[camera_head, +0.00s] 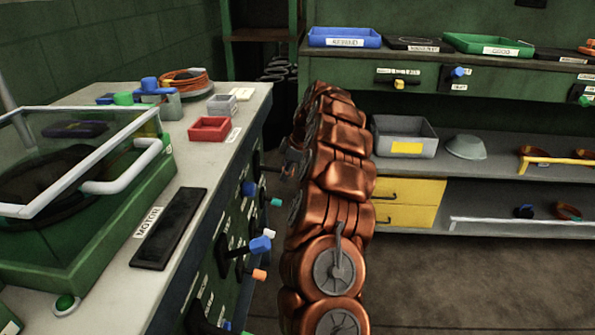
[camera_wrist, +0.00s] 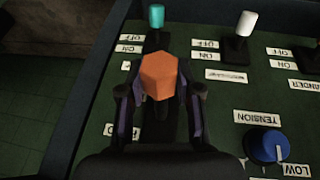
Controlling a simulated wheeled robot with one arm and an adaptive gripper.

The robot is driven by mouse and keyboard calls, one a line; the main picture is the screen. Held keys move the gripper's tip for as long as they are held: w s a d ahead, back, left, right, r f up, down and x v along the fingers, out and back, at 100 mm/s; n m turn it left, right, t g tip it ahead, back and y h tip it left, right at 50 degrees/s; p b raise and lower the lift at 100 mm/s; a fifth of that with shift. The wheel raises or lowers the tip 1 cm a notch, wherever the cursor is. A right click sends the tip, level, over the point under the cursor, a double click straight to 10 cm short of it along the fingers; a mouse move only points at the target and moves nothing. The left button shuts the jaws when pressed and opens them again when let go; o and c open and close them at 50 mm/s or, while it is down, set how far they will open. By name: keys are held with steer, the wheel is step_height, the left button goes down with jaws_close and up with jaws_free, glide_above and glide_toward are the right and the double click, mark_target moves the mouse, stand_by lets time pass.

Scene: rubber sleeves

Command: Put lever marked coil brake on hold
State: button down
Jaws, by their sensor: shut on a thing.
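An orange lever knob (camera_wrist: 158,76) on a dark stem stands out from the green panel in the wrist view. My gripper (camera_wrist: 160,92) has its two fingers on either side of it and is shut on it. A small white label (camera_wrist: 122,130) beside the lever is mostly hidden by a finger, so its words cannot be read. In the head view my gripper (camera_head: 288,162) is at the front of the left cabinet, partly hidden by my arm, and the held knob cannot be made out. No coil brake marking is readable.
In the wrist view a teal lever (camera_wrist: 156,17) and a white lever (camera_wrist: 246,24) have ON/OFF labels. A blue TENSION knob (camera_wrist: 267,146) is at lower right. In the head view, blue (camera_head: 260,244) and orange (camera_head: 259,274) levers protrude nearer along the cabinet.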

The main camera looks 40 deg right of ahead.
step_height(320, 180, up, 2)
steer(key=shift+a+r+g+h+p, duration=0.1)
steer(key=shift+g+h+p, duration=0.7)
steer(key=shift+p, duration=0.4)
steer(key=shift+w+r+g+h+p, duration=0.1)
steer(key=shift+r+g+h+p, duration=0.5)
steer(key=shift+p, duration=0.4)
steer(key=shift+a, duration=0.1)
steer(key=shift+f, duration=0.1)
steer(key=c, duration=0.8)
jaws_free()
steer(key=shift+o, duration=0.2)
step_height(320, 180, up, 12)
steer(key=s+a, duration=0.1)
steer(key=shift+a, duration=0.15)
